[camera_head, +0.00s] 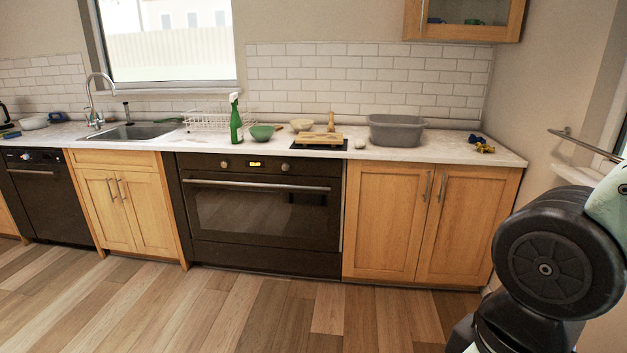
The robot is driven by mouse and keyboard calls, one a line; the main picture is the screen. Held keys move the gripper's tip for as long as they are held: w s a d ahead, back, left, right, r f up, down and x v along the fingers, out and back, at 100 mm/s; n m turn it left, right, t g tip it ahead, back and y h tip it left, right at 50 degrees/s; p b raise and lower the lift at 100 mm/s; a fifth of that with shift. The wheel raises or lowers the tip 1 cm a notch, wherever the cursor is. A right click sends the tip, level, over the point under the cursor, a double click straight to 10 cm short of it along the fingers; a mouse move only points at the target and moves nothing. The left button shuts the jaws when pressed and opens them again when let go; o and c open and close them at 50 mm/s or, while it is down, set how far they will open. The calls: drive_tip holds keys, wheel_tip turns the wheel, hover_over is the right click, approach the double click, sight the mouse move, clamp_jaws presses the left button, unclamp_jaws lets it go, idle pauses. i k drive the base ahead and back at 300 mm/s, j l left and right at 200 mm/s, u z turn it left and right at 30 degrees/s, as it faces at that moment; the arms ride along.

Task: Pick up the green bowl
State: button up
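The green bowl (262,132) sits upright on the light countertop, above the oven. A green spray bottle (236,122) with a white head stands just left of it. A pale beige bowl (301,125) is a little behind and to its right. My gripper is not in view; only a dark, round part of my own arm shows at the lower right, far from the bowl.
The countertop (450,150) runs along the wall. A wire dish rack (205,121) and sink (135,132) are left of the bowl. A wooden board (317,138) and grey basin (397,130) are to its right. The wooden floor (250,310) is clear.

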sight(261, 133)
drive_tip(key=i+u, duration=0.1)
drive_tip(key=i, duration=0.9)
drive_tip(key=i+l+u, duration=0.1)
drive_tip(key=i, duration=0.9)
drive_tip(key=i+u, duration=0.35)
drive_tip(key=i+l+u, duration=0.15)
drive_tip(key=i+u, duration=0.2)
drive_tip(key=i, duration=0.15)
drive_tip(key=i+l+u, duration=0.2)
drive_tip(key=i+u, duration=0.15)
drive_tip(key=i+l+u, duration=0.35)
drive_tip(key=i+l, duration=0.05)
drive_tip(key=i, duration=0.05)
